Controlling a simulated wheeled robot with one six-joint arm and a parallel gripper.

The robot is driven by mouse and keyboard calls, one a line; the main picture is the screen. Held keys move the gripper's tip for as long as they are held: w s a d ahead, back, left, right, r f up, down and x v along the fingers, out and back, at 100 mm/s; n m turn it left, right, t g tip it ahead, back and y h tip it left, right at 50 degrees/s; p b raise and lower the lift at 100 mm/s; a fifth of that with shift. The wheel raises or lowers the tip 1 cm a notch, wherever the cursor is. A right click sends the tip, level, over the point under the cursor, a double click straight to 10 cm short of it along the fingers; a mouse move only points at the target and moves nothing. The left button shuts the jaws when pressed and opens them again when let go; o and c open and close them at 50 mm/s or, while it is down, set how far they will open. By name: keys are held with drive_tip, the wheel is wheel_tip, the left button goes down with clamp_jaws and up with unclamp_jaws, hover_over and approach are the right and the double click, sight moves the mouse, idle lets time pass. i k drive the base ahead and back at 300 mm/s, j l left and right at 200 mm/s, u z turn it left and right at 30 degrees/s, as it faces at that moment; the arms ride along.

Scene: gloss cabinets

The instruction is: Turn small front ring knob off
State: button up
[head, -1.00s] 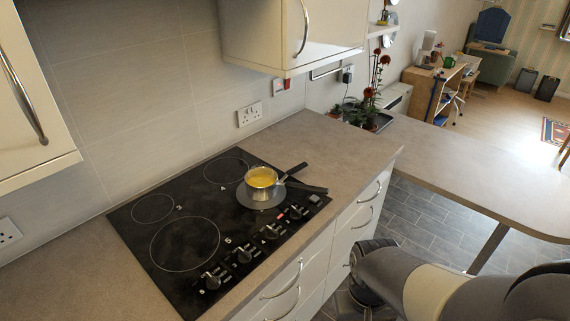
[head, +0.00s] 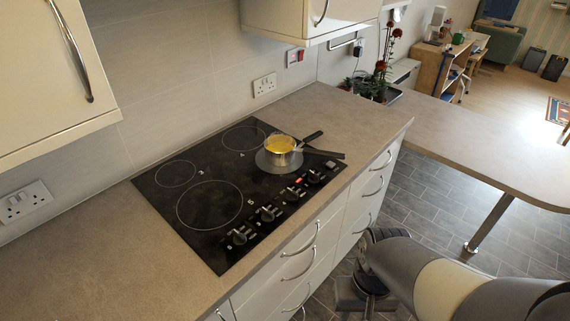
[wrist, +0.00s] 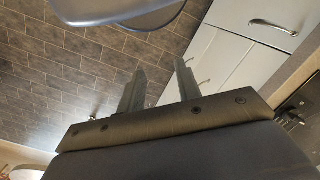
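The black hob (head: 180,220) is set in the worktop, with a row of dark knobs along its front right edge. The knobs stand at the near end (head: 240,236), in the middle (head: 268,213), further along (head: 291,194) and at the far end (head: 315,177). A red light (head: 298,181) glows between the last two. A steel pan (head: 284,160) with yellow contents stands on the front right ring. My gripper (wrist: 159,68) is open and empty in the wrist view, over the floor beside the drawers, away from the knobs. Its fingers are not clear in the head view.
Drawers with bar handles (head: 300,262) run below the hob. The pan's dark handle (head: 324,153) points right. Wall cupboards (head: 50,60) hang above the worktop. A peninsula worktop (head: 470,140) extends right, on a metal leg (head: 490,224). Tiled floor lies open under it.

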sight(312, 178)
drive_tip(key=i+j+z, duration=0.1)
drive_tip(key=i+l+u, duration=0.35)
drive_tip(key=i+l, duration=0.2)
drive_tip(key=l, duration=0.2)
drive_tip(key=i+l+u, duration=0.2)
drive_tip(key=l, duration=0.2)
